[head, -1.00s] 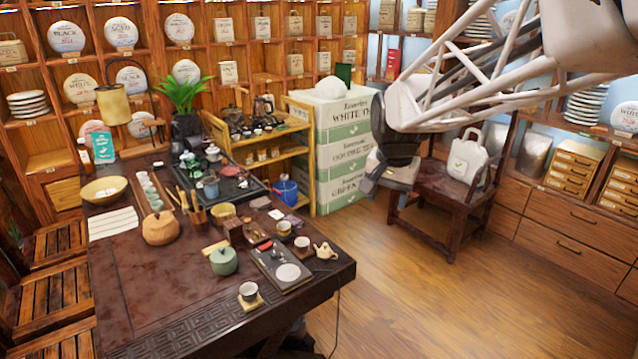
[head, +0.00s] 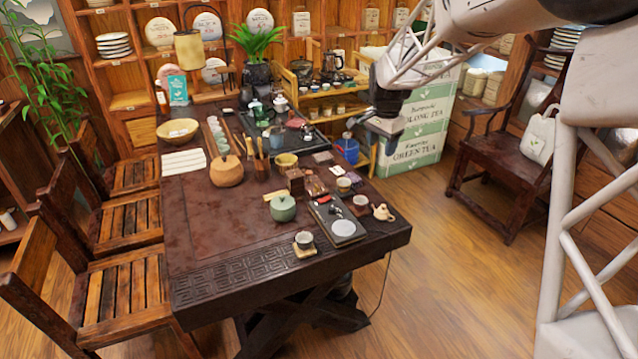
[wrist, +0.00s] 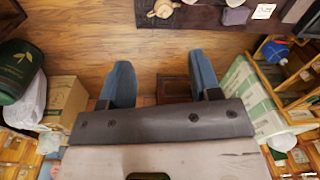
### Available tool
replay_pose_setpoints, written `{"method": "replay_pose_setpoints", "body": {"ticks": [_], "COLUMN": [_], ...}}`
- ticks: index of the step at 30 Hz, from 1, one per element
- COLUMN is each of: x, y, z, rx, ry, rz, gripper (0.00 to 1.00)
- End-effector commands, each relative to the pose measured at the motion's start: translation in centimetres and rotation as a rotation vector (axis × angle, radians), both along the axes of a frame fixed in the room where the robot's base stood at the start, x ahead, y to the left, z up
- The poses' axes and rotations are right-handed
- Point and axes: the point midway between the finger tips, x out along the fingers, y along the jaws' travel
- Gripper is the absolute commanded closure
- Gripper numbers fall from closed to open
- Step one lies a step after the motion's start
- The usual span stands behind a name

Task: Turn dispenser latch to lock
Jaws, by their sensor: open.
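I cannot make out a dispenser or a latch in either view. My gripper (head: 372,128) hangs in the air in front of the stacked tea boxes, to the right of the long dark tea table (head: 225,262). In the wrist view its two blue-grey fingers (wrist: 160,72) are spread wide apart, with nothing held between them. Wooden floor shows beyond the fingertips.
Stacked tea boxes (head: 424,140) stand behind. A dark chair (head: 487,185) with a white bag (head: 539,137) is at right. Floor between table and chair is clear.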

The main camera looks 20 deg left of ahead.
Motion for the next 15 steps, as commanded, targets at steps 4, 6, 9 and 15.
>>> {"method": "replay_pose_setpoints", "body": {"ticks": [4, 6, 9, 15], "x": [2.2, 3.1, 4.3, 6.4], "y": [3.3, 4.9, 7.0, 11.5], "z": [-2.4, -3.5, -5.0, -8.6], "rx": [-0.001, -0.001, -0.001, -0.004], "ry": [0.013, 0.018, 0.024, 0.038], "rz": [-0.031, -0.047, -0.070, -0.117], "gripper": [0.43, 0.43, 0.43, 0.43]}}
